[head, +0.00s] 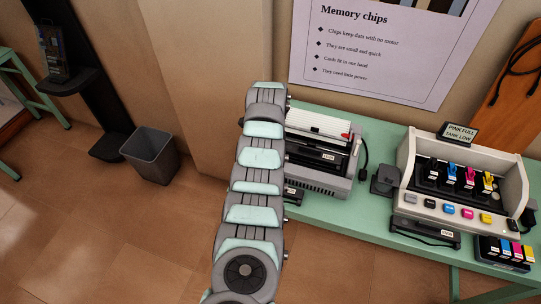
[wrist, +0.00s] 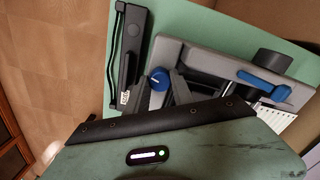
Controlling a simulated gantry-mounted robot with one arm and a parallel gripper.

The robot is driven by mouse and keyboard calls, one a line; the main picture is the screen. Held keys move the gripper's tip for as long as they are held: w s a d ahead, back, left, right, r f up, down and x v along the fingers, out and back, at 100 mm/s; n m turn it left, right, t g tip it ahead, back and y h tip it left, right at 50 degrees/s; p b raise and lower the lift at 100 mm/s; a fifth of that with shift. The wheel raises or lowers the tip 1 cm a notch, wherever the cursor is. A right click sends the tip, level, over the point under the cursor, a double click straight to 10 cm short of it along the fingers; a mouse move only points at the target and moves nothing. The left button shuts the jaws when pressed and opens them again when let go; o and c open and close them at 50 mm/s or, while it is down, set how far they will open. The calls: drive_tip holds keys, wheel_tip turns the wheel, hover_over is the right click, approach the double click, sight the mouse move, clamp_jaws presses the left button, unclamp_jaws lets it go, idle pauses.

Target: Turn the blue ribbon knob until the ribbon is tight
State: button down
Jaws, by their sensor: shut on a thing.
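The blue ribbon knob (wrist: 158,77) is a round blue disc with a pale mark, on the side of a grey machine (wrist: 215,52). My gripper (wrist: 161,88) is shut on the knob, with one dark finger at each side of it. In the head view the grey machine (head: 325,183) stands on the green table, and my arm covers its left side. The gripper and the knob are hidden there. I cannot make out the ribbon or how tight it is in either view.
A black device with a cable (wrist: 131,50) lies beside the machine. On the green table (head: 345,220), an ink tank unit (head: 460,185) and a cartridge tray (head: 503,253) stand to the right. A bin (head: 151,155) stands on the floor.

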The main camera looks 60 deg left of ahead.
drive_tip(key=c, duration=1.4)
unclamp_jaws()
drive_tip(key=shift+o, duration=0.2)
drive_tip(key=shift+r, duration=0.1)
wheel_tip(320, 180, up, 11)
